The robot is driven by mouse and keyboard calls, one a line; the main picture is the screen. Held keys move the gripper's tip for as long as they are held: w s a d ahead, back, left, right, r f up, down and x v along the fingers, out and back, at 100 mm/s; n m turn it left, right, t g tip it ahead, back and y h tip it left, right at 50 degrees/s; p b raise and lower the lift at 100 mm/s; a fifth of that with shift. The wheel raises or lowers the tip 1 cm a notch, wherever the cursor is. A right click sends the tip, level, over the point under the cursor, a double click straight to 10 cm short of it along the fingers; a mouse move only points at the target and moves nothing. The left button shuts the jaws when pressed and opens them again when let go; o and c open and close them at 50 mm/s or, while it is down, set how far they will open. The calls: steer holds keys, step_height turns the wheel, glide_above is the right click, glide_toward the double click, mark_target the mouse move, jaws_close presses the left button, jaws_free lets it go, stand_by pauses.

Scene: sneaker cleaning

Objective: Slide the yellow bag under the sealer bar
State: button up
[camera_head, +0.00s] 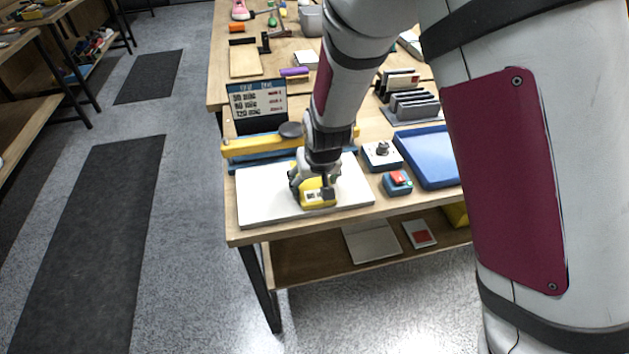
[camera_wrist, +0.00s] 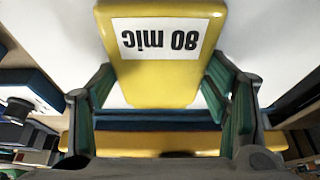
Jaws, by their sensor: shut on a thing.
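The yellow bag (camera_head: 318,198) is over the white board at the table's front edge. It bears a white label reading "80 mic", upside down in the wrist view (camera_wrist: 155,80). My gripper (camera_head: 314,184) is shut on the bag, with a green-lined finger at each side (camera_wrist: 160,105). The sealer is behind the bag, with a yellow bar (camera_head: 245,146) above a blue base (camera_head: 240,166). In the wrist view the bag's edge lies close to the blue base (camera_wrist: 155,120), short of the yellow bar (camera_wrist: 150,144). I cannot tell whether the bag touches the board.
The white board (camera_head: 260,195) has free room left of the bag. A dial box (camera_head: 381,155), a red-button box (camera_head: 397,184) and a blue tray (camera_head: 435,170) stand to the right.

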steer(key=shift+w+a, duration=0.15)
steer(key=shift+w, duration=0.45)
steer(key=shift+w+a, duration=0.1)
steer(key=shift+w, duration=0.2)
steer(key=shift+w+a+b, duration=0.2)
steer(key=shift+w+b, duration=0.25)
steer(key=shift+w, duration=0.2)
steer(key=shift+w+a, duration=0.1)
steer(key=shift+w, duration=0.25)
steer(key=shift+w, duration=0.3)
steer(key=shift+w+a+b, duration=0.15)
steer(key=shift+w+b, duration=0.1)
steer(key=shift+b, duration=0.1)
steer(key=o, duration=1.3)
steer(key=shift+c, duration=0.2)
